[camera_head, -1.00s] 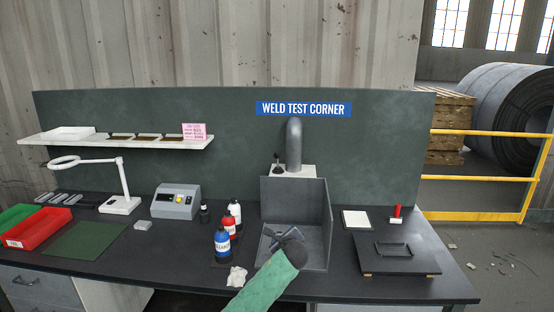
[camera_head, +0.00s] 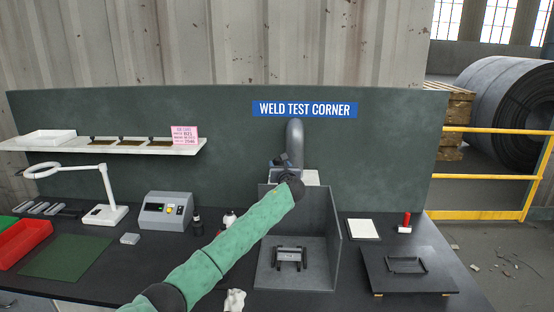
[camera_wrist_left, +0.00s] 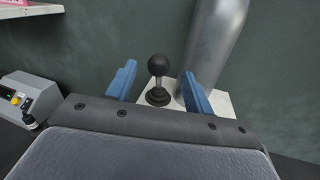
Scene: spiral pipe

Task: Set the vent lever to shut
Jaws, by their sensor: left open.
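The vent lever (camera_wrist_left: 158,65) has a black ball knob on a short stem with a black round base. It stands upright on a white block (camera_wrist_left: 225,101) beside the grey vent pipe (camera_wrist_left: 213,45). My left gripper (camera_wrist_left: 159,82) is open, with one blue finger on each side of the lever. I see a gap on both sides of the knob and no clear contact. In the head view my left gripper (camera_head: 284,162) is in front of the pipe (camera_head: 295,137) and hides the lever. My right gripper is out of view.
Below is a grey open booth (camera_head: 334,215) with a small dark stand (camera_head: 290,258) inside. Bottles, partly hidden by my green-sleeved arm, stand left of the booth. A grey meter box (camera_head: 166,211) is further left. A dark plate (camera_head: 406,272) lies right.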

